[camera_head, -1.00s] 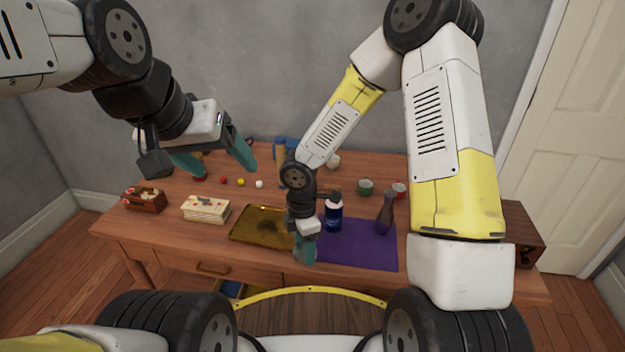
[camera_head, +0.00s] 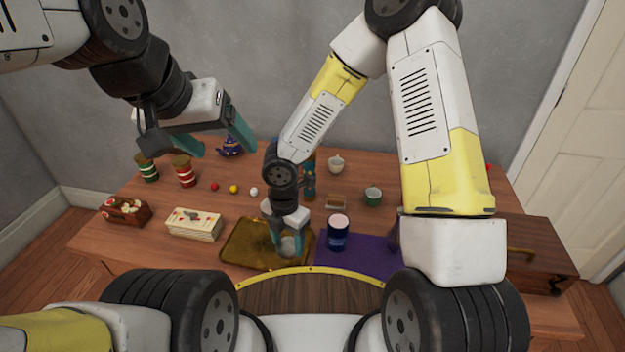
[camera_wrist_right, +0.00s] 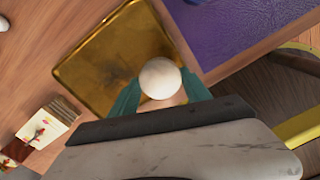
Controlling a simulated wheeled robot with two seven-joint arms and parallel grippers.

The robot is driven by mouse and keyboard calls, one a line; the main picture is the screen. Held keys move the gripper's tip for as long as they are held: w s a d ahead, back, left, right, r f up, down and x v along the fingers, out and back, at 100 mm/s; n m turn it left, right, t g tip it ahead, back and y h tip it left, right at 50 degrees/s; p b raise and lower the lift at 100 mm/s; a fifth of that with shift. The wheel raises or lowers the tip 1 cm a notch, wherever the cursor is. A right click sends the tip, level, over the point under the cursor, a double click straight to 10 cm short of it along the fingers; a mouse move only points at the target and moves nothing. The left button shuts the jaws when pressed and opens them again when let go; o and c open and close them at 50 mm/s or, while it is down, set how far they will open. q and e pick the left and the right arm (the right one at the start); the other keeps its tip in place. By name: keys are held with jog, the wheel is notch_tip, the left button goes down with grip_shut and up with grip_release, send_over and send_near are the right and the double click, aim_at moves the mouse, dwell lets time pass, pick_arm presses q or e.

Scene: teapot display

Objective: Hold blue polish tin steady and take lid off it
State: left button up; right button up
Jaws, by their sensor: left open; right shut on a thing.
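The dark blue tin (camera_head: 338,240) stands upright on the left part of the purple mat (camera_head: 360,262). Its round top looks pale pink; I cannot tell whether that is a lid. My right gripper (camera_head: 291,245) is low over the gold tray, left of the tin and apart from it. It is shut on a pale round thing (camera_wrist_right: 160,78), which shows between the fingers in the right wrist view; I cannot tell if this is a lid. My left gripper (camera_head: 215,142) is open and empty, raised above the back left of the table, far from the tin.
The gold tray (camera_head: 240,246) lies beside the purple mat. A card stack (camera_head: 194,224) and small crate (camera_head: 124,211) stand left. Several balls, striped tins (camera_head: 185,172), a blue teapot (camera_head: 231,146) and a green cup (camera_head: 373,197) stand behind. A wooden box (camera_head: 525,243) is at right.

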jog(key=w+d, duration=0.1)
jog(key=w, duration=0.4)
jog(key=w+d+f, duration=0.1)
jog(key=w+d, duration=0.1)
jog(key=w, duration=0.2)
jog(key=w+d, duration=0.2)
jog(key=w, duration=0.3)
jog(key=shift+w+d+f, duration=0.25)
jog(key=shift+w, duration=0.05)
jog(key=shift+f, duration=1.75)
jog(key=shift+f, duration=0.1)
jog(key=o, duration=1.5)
jog(key=shift+o, duration=0.2)
